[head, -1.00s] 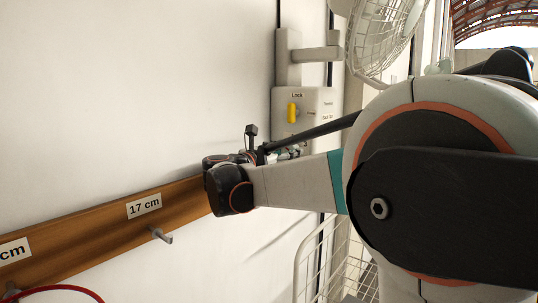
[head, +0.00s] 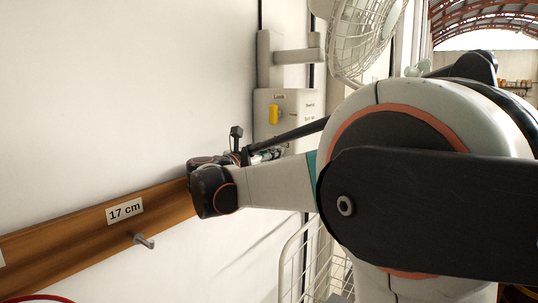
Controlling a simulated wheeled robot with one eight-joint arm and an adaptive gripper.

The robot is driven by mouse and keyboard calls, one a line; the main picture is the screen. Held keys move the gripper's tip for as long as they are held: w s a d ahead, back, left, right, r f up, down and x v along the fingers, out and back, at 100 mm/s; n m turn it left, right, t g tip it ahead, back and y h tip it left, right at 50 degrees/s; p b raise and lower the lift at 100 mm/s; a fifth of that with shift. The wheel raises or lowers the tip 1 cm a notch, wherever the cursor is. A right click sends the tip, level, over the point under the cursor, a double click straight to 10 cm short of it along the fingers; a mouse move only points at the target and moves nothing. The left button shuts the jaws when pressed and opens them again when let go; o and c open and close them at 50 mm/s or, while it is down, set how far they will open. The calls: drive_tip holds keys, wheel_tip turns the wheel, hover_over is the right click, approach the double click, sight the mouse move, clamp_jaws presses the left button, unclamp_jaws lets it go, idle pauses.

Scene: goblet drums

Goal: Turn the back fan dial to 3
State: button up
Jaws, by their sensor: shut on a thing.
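The back wall fan (head: 362,38) hangs from a bracket on the white wall, its wire cage partly cut off at the top. Below it is its pale control box (head: 290,102) with a yellow knob (head: 274,115) under the word "Lock" and small blurred print at the right. My gripper (head: 266,155) is small and partly hidden, at the box's lower edge below the yellow knob. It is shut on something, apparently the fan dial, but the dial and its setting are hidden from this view.
A white wire basket (head: 310,262) stands below the box. Part of a red ring (head: 40,299) shows at bottom left.

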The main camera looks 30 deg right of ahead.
drive_tip(key=m+p, duration=0.2)
drive_tip(key=m, duration=0.9)
drive_tip(key=m+p, duration=0.2)
drive_tip(key=m, duration=0.9)
drive_tip(key=shift+r+m+t+y, duration=0.15)
drive_tip(key=shift+m+t+y, duration=0.15)
drive_tip(key=shift+y, duration=0.1)
drive_tip(key=shift+m, duration=0.3)
drive_tip(key=o, duration=1.1)
drive_tip(key=shift+c, duration=0.2)
